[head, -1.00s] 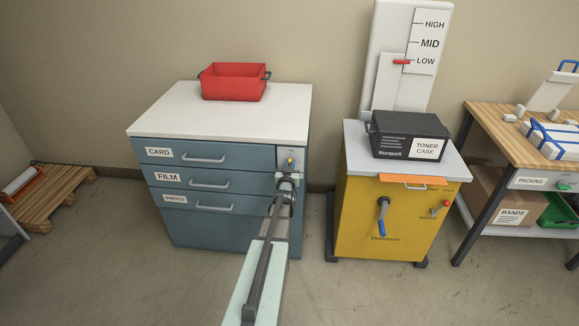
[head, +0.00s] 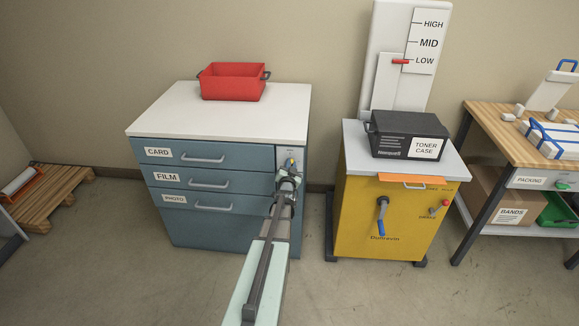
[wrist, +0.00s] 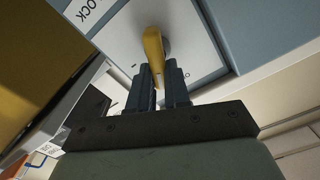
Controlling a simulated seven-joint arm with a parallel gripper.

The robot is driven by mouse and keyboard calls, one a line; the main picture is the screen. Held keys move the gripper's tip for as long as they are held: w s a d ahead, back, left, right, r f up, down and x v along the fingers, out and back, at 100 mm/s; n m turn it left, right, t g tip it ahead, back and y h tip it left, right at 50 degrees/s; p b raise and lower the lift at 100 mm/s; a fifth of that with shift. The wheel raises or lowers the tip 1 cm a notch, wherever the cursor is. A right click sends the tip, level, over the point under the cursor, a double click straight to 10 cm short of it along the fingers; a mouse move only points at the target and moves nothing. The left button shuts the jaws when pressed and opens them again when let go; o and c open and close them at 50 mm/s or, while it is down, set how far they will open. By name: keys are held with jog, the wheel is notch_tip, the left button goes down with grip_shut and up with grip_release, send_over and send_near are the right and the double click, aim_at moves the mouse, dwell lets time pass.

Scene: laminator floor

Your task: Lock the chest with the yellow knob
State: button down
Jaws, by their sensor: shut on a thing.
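The chest (head: 222,228) is a blue drawer unit with a white top, left of centre in the head view. Its three drawers, CARD, FILM and PHOTO, look shut. The yellow knob (wrist: 154,48) sits on a pale panel at the chest's front right; it also shows small in the head view (head: 290,162). My gripper (wrist: 159,80) has its dark fingers shut on the lower end of the yellow knob. In the head view my gripper (head: 289,172) is at the panel and partly hides it. Part of a "LOCK" label shows in the wrist view; the knob's exact setting is unclear.
A red bin (head: 233,82) stands on the chest top. A yellow cabinet (head: 400,225) with a black toner case (head: 403,137) stands to the right, across a narrow gap. A wooden table (head: 535,130) is at far right, a pallet (head: 48,195) at far left.

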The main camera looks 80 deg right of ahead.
jog(key=m, duration=0.8)
jog(key=s+f+m, duration=0.1)
jog(key=m, duration=0.3)
jog(key=shift+d+f+m, duration=0.1)
jog(key=shift+d+m, duration=0.15)
jog(key=shift+m, duration=0.15)
dwell(0.3)
jog(key=c, duration=1.1)
grip_release()
jog(key=shift+f, duration=0.1)
jog(key=shift+a, duration=0.1)
jog(key=shift+a, duration=0.15)
jog(key=a, duration=1.3)
jog(key=shift+a, duration=0.25)
